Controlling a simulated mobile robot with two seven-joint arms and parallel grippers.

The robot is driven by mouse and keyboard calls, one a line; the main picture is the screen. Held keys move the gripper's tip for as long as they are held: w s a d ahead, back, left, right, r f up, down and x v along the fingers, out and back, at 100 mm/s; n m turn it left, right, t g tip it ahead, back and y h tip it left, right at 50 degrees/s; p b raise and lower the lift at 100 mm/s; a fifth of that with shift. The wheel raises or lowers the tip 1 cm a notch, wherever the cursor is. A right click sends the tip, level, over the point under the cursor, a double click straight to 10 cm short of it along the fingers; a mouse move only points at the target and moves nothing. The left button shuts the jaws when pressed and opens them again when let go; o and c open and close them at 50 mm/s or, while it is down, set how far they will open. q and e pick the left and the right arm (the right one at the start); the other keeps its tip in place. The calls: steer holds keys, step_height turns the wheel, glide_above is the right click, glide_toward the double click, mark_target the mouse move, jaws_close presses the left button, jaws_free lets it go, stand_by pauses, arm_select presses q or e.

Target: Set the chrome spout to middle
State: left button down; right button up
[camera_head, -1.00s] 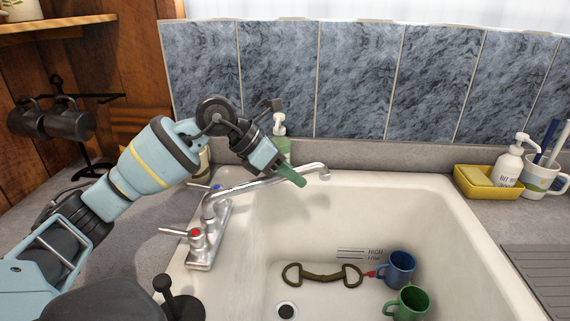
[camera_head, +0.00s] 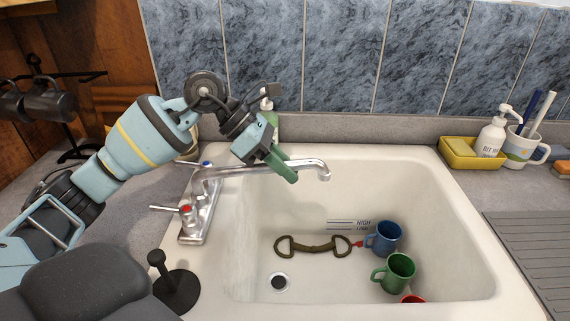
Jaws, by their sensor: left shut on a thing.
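The chrome spout (camera_head: 240,170) reaches from the tap base (camera_head: 196,222) on the sink's left ledge out to the right over the basin. Its downturned tip (camera_head: 325,172) hangs over the back part of the white sink (camera_head: 420,200). My left gripper (camera_head: 284,167) comes in from the left and is shut on the spout a little short of the tip. Its green fingers hide part of the spout. The tap has a red-marked lever (camera_head: 186,210) in front and a blue-marked one (camera_head: 206,165) behind. My right gripper is not in view.
In the basin lie a bit (camera_head: 312,246), a blue mug (camera_head: 384,238), a green mug (camera_head: 397,273) and part of a red thing (camera_head: 413,298). A black knobbed stand (camera_head: 176,290) is at front left. A yellow tray (camera_head: 470,153) sits back right. Tiles (camera_head: 340,60) rise behind.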

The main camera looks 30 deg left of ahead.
arm_select(q)
steer(key=c, duration=1.3)
jaws_free()
steer(key=v, duration=0.7)
steer(key=shift+a+r+b, duration=0.25)
steer(key=shift+a+b, duration=0.05)
steer(key=shift+b, duration=0.05)
steer(key=shift+s, duration=0.15)
